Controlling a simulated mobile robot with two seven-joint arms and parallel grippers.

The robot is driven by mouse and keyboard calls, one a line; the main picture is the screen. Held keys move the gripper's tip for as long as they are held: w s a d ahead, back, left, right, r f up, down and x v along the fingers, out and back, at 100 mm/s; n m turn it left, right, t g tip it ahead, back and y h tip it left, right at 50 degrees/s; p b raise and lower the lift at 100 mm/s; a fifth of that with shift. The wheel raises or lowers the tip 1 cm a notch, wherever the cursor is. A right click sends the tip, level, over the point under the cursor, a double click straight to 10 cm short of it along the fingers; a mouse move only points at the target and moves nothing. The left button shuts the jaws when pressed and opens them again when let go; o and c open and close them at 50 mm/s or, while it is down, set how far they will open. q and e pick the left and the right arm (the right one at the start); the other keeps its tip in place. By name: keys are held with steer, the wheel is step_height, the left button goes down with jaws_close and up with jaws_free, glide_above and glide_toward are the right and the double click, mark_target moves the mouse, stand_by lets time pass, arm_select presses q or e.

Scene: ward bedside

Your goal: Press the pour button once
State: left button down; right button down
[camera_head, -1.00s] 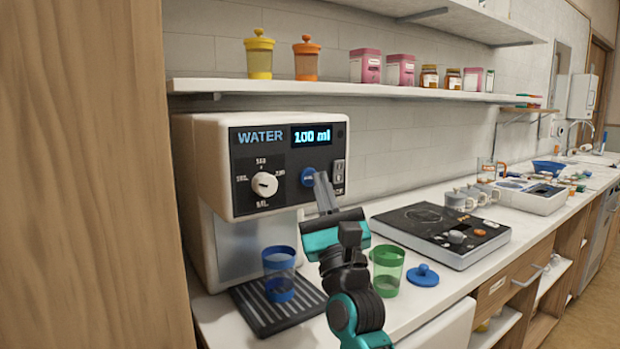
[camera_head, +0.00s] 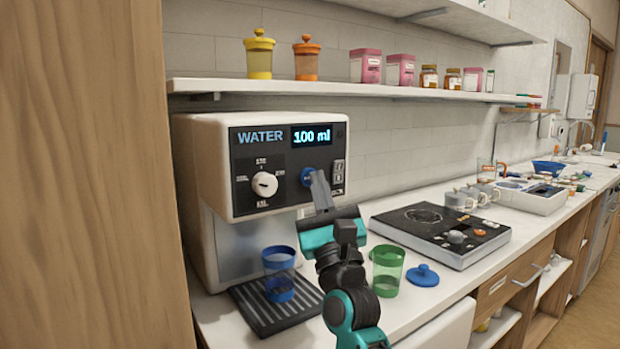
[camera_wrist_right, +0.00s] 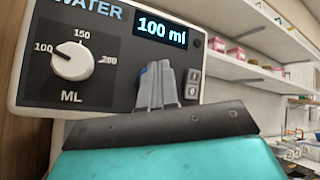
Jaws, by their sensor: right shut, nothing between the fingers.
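The water dispenser (camera_head: 205,150) stands on the counter at the left, its display (camera_head: 312,136) reading "100 ml". It also shows in the right wrist view, where the dial (camera_wrist_right: 72,62) points near 100. The round blue pour button (camera_head: 306,177) is on the panel right of the dial; my fingers partly hide it in both views. My right gripper (camera_head: 319,174) is shut and empty, its tips in front of the button. I cannot tell whether they touch it. A clear cup with a blue rim (camera_head: 279,256) stands on the drip tray (camera_head: 262,318). My left gripper is not in view.
A green cup (camera_head: 387,270) and a blue lid (camera_head: 423,276) stand on the counter right of my right arm. A black cooktop (camera_head: 440,232) lies farther right. A shelf (camera_head: 350,89) with jars and boxes runs above. A wooden panel (camera_head: 80,180) closes the left side.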

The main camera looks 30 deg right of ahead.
steer(key=shift+w, duration=0.4)
stand_by(0.3)
steer(key=shift+s, duration=0.8)
steer(key=shift+s, duration=0.1)
steer(key=s, duration=0.3)
steer(key=s+p, duration=0.1)
steer(key=s, duration=0.1)
steer(key=shift+d, duration=0.25)
stand_by(0.8)
